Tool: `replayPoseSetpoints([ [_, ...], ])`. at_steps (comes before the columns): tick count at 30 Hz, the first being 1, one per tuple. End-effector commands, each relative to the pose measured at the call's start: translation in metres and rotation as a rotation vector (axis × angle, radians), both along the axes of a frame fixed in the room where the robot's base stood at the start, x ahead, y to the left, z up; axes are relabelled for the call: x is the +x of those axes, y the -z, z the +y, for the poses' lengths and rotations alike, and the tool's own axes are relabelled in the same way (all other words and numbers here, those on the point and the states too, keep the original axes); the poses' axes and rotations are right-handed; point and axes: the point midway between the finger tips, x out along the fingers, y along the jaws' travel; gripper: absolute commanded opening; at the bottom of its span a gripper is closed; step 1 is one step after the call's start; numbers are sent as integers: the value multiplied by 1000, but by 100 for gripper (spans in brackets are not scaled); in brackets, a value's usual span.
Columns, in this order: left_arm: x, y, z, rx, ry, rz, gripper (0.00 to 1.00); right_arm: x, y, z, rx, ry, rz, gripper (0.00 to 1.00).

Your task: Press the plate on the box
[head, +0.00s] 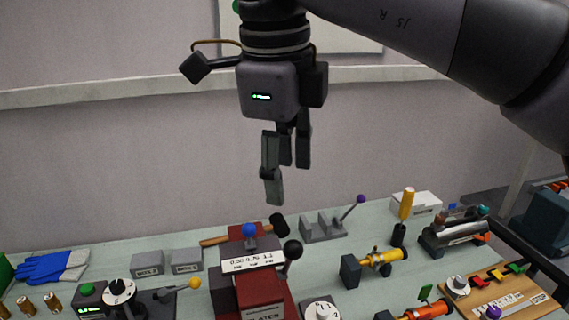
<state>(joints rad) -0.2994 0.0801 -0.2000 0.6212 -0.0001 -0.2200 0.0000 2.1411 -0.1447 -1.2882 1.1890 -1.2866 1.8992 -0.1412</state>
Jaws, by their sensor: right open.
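A dark red box-like machine (260,291) stands on the bench at the bottom centre, cut off by the lower picture edge. A white plate (253,261) with dark printed marks lies across its top. A blue ball (250,230) and a lever with a black ball (291,250) stand at the plate's back and right side. A partly cut-off label at the bottom seems to read "PLATES". My right gripper (288,182) hangs above the machine, fingers down, open and empty, clear of everything. My left gripper is not in view.
Grey blocks (168,262) and blue-white gloves (52,267) are to the left. A grey fixture with a purple-tipped lever (325,225) and a yellow-handled tool (406,205) stand right. The air around my gripper is free.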

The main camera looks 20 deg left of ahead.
Motion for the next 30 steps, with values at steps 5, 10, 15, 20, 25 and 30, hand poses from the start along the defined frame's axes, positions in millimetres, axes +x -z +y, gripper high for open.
replayPoseSetpoints([
  [5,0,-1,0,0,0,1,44,4,14,-2,-11,4,-4,51],
  [10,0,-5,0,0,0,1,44,10,43,-2,-11,3,-1,51],
  [15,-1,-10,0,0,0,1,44,16,77,-2,-9,3,0,51],
  [20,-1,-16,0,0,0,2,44,21,108,-2,-8,3,0,51],
  [25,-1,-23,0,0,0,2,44,27,138,-2,-8,3,0,51],
  [30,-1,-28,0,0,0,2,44,32,158,-1,-6,3,-1,51],
])
